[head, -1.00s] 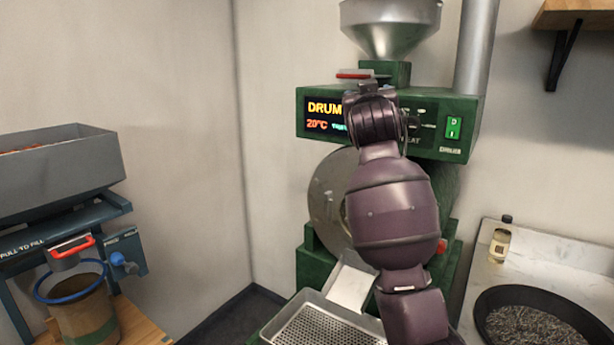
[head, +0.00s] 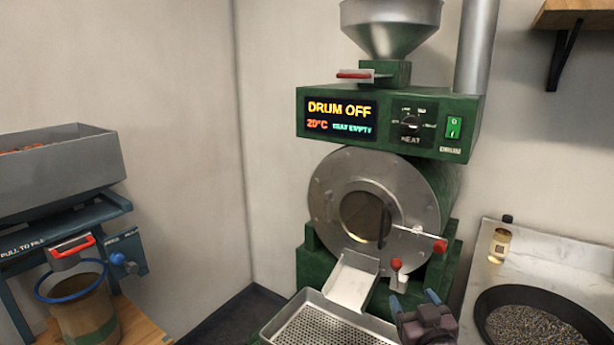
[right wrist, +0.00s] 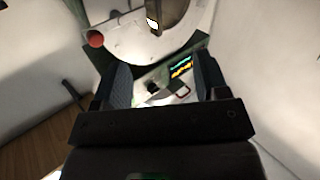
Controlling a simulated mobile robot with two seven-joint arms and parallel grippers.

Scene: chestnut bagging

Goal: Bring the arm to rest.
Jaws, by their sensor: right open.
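My right gripper (head: 412,303) is low at the bottom of the head view, in front of the roaster and to the right of its perforated tray. In the right wrist view its two fingers (right wrist: 163,85) stand apart with nothing between them. The green roaster (head: 440,185) stands beyond it, with a round drum front (head: 335,195), a red-knobbed handle (head: 440,246) and a second red knob (head: 397,264). The display (head: 340,116) reads "DRUM OFF" and 20°C. My left gripper does not show.
A perforated tray (head: 290,318) sits under the chute (head: 352,282). At right, a marble counter (head: 570,262) bears a dark pan (head: 487,300) and a small bottle (head: 500,243). At left are a grey bin (head: 70,175) and a sack (head: 85,318) with a blue ring.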

